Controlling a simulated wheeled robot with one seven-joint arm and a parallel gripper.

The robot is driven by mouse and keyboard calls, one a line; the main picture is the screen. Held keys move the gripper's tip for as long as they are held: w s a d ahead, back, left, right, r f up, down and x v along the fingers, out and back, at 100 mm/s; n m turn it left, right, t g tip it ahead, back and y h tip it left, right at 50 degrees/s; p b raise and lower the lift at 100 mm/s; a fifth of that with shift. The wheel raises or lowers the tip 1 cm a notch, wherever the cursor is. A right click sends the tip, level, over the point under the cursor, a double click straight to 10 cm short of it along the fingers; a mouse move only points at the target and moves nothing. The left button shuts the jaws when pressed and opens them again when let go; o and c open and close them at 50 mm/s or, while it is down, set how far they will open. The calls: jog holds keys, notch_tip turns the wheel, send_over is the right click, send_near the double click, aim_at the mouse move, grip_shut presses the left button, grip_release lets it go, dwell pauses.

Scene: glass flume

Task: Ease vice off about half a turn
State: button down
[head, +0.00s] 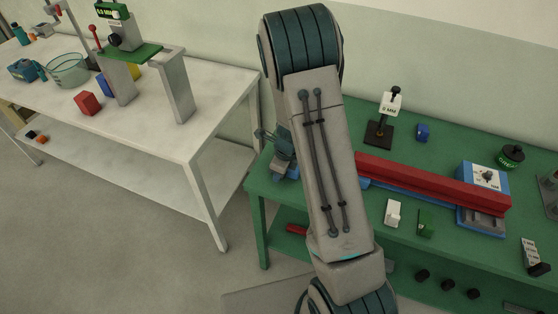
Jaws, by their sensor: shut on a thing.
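A small blue-grey thing (283,158), which looks like the vice, stands at the left end of the green bench (340,200). Part of it is hidden behind my arm, and its jaws and handle cannot be made out clearly. A long red bar (430,185) lies along the bench to the right of my arm, over blue supports; its left end is hidden by the arm.
A blue box with a dial (486,178) stands by the bar's right end. A black-based stand (380,132), a white block (394,212) and a green block (426,223) are also on the bench. A white table (150,120) with several items stands left; floor between is clear.

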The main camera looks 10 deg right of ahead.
jog(key=g+h+p, duration=0.1)
jog(key=p, duration=0.1)
jog(key=shift+a+r+h+p, duration=0.1)
jog(key=shift+h+p, duration=0.2)
jog(key=shift+f+g+h+p, duration=0.2)
jog(key=shift+g+h+p, duration=0.1)
jog(key=shift+g+h, duration=0.4)
jog(key=g+h, duration=0.2)
jog(key=h, duration=0.1)
jog(key=shift+f+b, duration=0.15)
jog(key=shift+b, duration=0.2)
jog(key=shift+g+h+b, duration=0.5)
jog(key=shift+g+h, duration=0.2)
jog(key=shift+h, duration=0.4)
jog(key=c, duration=1.3)
grip_release()
jog(key=shift+s, duration=0.1)
